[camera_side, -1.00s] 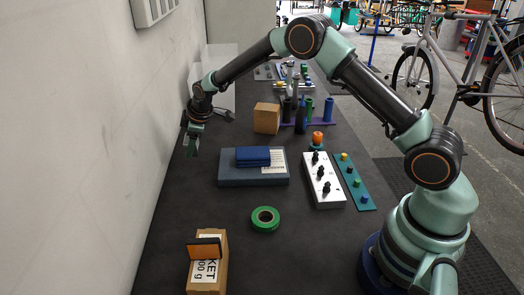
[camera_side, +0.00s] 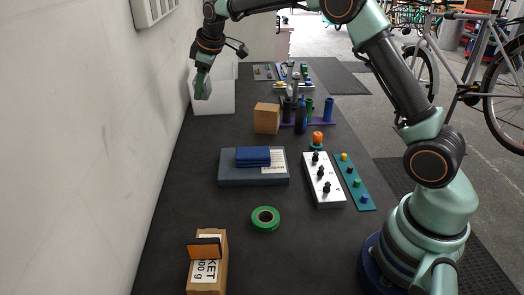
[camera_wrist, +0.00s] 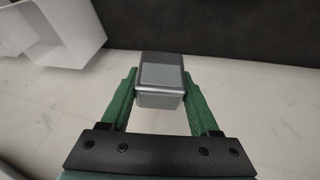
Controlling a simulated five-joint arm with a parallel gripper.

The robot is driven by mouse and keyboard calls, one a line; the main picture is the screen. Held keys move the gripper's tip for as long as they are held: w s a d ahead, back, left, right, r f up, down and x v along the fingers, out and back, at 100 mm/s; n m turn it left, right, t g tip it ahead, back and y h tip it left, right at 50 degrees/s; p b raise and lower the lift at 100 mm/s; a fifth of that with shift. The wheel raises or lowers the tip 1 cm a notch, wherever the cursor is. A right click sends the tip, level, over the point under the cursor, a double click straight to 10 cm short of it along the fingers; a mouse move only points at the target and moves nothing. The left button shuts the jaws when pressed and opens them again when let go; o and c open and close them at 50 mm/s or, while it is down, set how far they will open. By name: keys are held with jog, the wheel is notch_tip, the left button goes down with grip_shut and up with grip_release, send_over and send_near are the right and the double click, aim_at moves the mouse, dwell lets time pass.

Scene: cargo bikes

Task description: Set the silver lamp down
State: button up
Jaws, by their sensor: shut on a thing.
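The silver lamp (camera_wrist: 160,80) is a small, box-like grey piece with a shiny front edge, held between the green fingers in the wrist view. My gripper (camera_wrist: 160,92) is shut on it from both sides. In the side view my gripper (camera_side: 203,88) points down, high at the back left near the wall, in front of or over a white bin. The lamp is hard to make out there among the fingers.
The white bin (camera_side: 225,96) stands at the back left; it also shows in the wrist view (camera_wrist: 75,40). A cardboard box (camera_side: 266,118), a blue-grey case (camera_side: 235,176), green tape (camera_side: 265,226) and a carton (camera_side: 195,270) are on the dark bench. Bare bench lies along the left.

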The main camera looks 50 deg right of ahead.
jog(key=s+d+m+h, duration=0.1)
jog(key=s+d+m, duration=0.3)
jog(key=d, duration=0.6)
jog(key=s+d+m+h, duration=0.1)
jog(key=s+d+m, duration=0.2)
jog(key=d, duration=0.7)
jog(key=s+d+m+g, duration=0.2)
jog(key=s+d+m, duration=0.7)
jog(key=s+d, duration=0.8)
jog(key=shift+h, duration=0.4)
jog(key=f, duration=1)
jog(key=d+f, duration=0.1)
jog(key=f, duration=0.4)
jog(key=shift+w+f, duration=0.2)
jog(key=shift+w, duration=0.2)
jog(key=shift+f, duration=2.5)
jog(key=o, duration=1.4)
jog(key=shift+f, duration=0.1)
